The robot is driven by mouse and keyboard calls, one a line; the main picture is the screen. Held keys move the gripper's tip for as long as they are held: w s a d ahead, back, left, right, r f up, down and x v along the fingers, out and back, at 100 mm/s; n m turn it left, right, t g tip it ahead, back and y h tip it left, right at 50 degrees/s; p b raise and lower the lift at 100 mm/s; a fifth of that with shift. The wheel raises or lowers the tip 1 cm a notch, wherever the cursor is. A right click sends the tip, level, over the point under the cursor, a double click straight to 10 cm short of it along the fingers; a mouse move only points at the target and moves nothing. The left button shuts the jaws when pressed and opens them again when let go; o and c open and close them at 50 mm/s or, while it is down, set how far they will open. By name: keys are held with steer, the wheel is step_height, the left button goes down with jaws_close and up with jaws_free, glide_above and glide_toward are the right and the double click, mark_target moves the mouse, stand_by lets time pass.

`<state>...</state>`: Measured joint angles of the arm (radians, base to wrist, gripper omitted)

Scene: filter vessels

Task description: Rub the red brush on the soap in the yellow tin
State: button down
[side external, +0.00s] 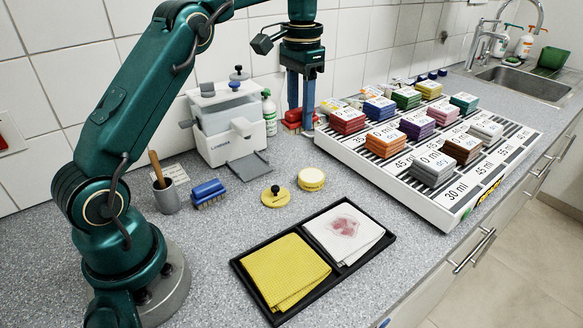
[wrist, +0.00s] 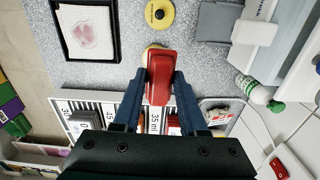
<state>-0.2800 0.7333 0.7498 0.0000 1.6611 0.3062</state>
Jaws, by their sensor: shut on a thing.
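The red brush (side external: 297,117) is between the fingers of my gripper (side external: 300,112), near the wall and left of the rack. The wrist view shows the red brush (wrist: 159,75) between the two blue fingers of my gripper (wrist: 157,80). Its bristles are hidden there, and I cannot tell its height above the counter. The open yellow tin (side external: 311,184) with pale soap (side external: 311,176) stands in front of the brush, apart from it. In the wrist view the brush overlaps most of the tin (wrist: 149,50). The yellow lid (side external: 275,199) with a black knob lies beside the tin.
A white rack (side external: 438,214) with coloured blocks stands on the right. A white filter device (side external: 232,138) and a bottle (side external: 269,112) stand behind. A blue brush (side external: 208,190), a grey cup (side external: 166,198) and a black tray (side external: 336,270) with cloths surround clear counter.

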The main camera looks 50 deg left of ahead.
mark_target(315, 121)
steer(key=shift+w+f, duration=0.6)
steer(key=shift+w, duration=0.1)
steer(key=shift+w+d+f, duration=0.2)
steer(key=shift+w+f, duration=0.15)
steer(key=shift+f, duration=0.25)
steer(key=shift+w+d+f, duration=0.15)
steer(key=shift+w+f, duration=0.2)
steer(key=shift+f, duration=0.25)
steer(key=shift+d+f, duration=0.15)
steer(key=shift+f, duration=3.55)
steer(key=shift+f, duration=0.65)
steer(key=shift+r, duration=3.6)
